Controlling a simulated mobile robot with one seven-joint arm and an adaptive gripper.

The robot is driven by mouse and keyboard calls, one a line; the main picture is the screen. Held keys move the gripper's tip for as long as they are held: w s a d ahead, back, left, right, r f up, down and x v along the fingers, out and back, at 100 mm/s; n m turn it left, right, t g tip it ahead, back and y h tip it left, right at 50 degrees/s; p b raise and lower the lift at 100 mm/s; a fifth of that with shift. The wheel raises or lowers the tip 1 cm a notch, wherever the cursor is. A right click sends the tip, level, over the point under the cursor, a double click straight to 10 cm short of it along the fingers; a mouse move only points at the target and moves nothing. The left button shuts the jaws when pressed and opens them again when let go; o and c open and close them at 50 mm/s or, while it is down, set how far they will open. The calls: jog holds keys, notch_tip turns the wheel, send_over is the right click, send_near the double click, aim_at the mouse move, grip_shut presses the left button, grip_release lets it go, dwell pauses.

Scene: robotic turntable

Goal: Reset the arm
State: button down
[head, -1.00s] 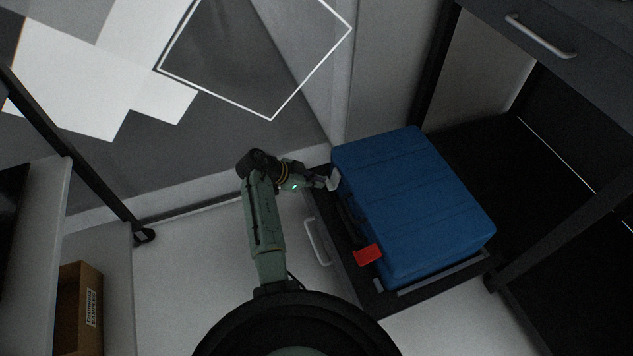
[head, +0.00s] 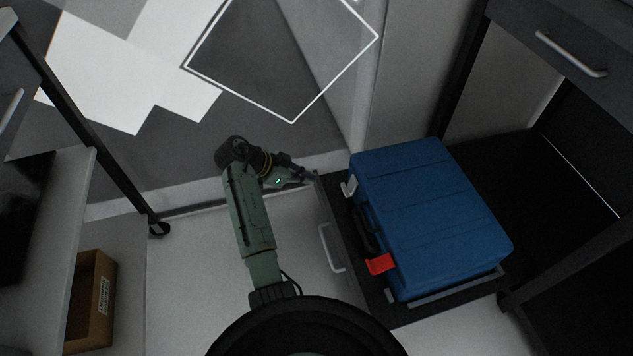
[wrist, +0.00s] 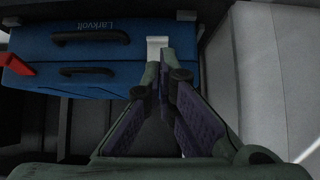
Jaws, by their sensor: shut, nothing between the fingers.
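My green arm (head: 250,215) reaches up from my round base in the head view, bent at the elbow. My gripper (head: 312,176) is at its end, left of the blue case and apart from it. In the wrist view my gripper (wrist: 166,60) has its fingertips together with nothing between them. The blue case (head: 435,215) lies on a dark pull-out tray (head: 405,312). It has a red latch (head: 380,264) and a pale latch (head: 349,187). In the wrist view the case (wrist: 100,75) shows its handles and the pale latch (wrist: 157,44) beyond the fingertips.
The tray's front has a light handle (head: 332,248). A cart with a cardboard box (head: 92,300) stands at the left, its caster (head: 159,227) on the floor. A drawer unit (head: 572,55) is at upper right. Pale floor (head: 190,270) is clear left of my arm.

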jog(key=shift+a+r, duration=0.2)
dwell(0.4)
